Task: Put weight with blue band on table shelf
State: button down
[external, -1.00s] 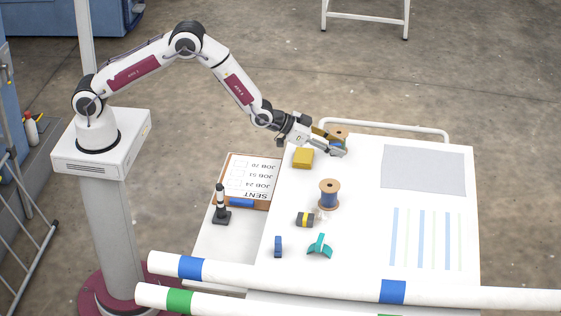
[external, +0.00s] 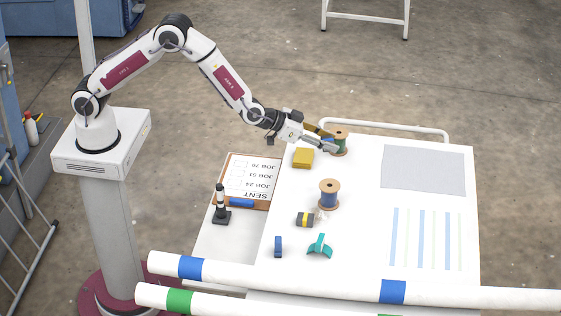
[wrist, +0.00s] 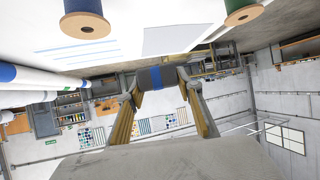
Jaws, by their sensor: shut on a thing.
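My gripper (external: 329,142) is above the back left part of the white table (external: 370,230), beside the green spool. In the wrist view my gripper (wrist: 160,88) has its two fingers closed on a dark grey weight with a blue band (wrist: 155,77). In the external view this weight is mostly hidden by the fingers. A similar weight with a yellow band (external: 304,219) lies on the table top. A lower white surface (external: 215,255) juts out at the table's left side.
A green spool (external: 341,143), yellow block (external: 303,158), blue spool (external: 329,195), small blue piece (external: 278,246) and teal piece (external: 319,246) stand on the table. The lower surface bears a clipboard (external: 252,177) and black stamp (external: 221,207). Long white rolls (external: 300,283) cross the front.

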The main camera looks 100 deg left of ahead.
jog(key=s+d+n+g+y, duration=0.1)
jog(key=s+d+n+y, duration=0.1)
jog(key=s+d, duration=0.5)
jog(key=n+g+y, duration=0.2)
jog(key=n+y, duration=0.1)
jog(key=n, duration=0.1)
send_over(257, 222)
notch_tip(257, 222, down, 10)
dwell(0.4)
jog(key=shift+s+f, duration=0.1)
jog(key=shift+f, duration=0.05)
jog(key=shift+f, duration=6.9)
jog(key=shift+f, duration=0.15)
jog(key=shift+f, duration=1.85)
jog(key=shift+f, duration=0.1)
